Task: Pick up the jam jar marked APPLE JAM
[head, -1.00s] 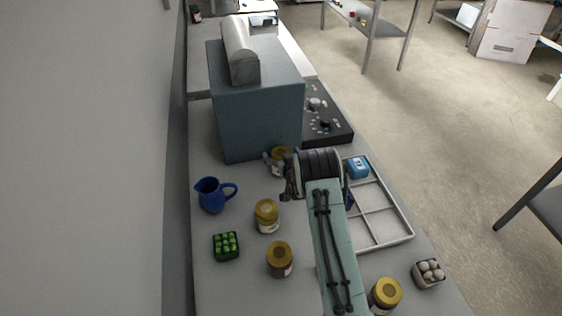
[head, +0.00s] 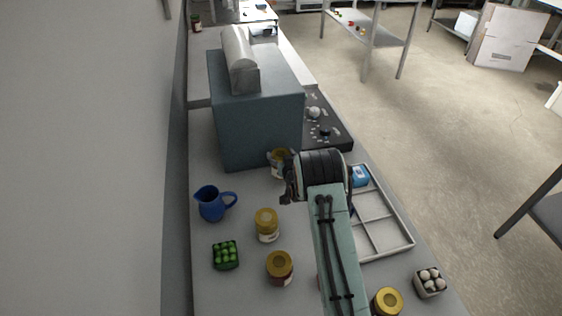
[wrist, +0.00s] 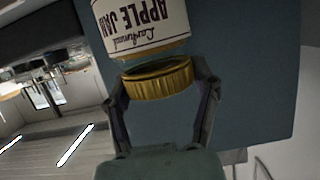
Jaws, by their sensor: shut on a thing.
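The jar marked APPLE JAM (wrist: 145,22) has a gold lid (wrist: 158,82) and a white label, which reads upside down in the wrist view. My gripper (wrist: 164,88) has its two fingers on either side of the lid and is shut on the jar. In the head view the held jar (head: 277,163) shows in front of the blue-grey box, partly hidden by my wrist. The head view does not clearly show whether its base touches the counter.
The blue-grey box (head: 258,130) stands close behind the held jar. Other gold-lidded jars (head: 267,226) (head: 280,268) (head: 387,302), a blue jug (head: 211,204), a green carton (head: 226,255), an egg carton (head: 430,283) and a divided tray (head: 385,221) surround my arm.

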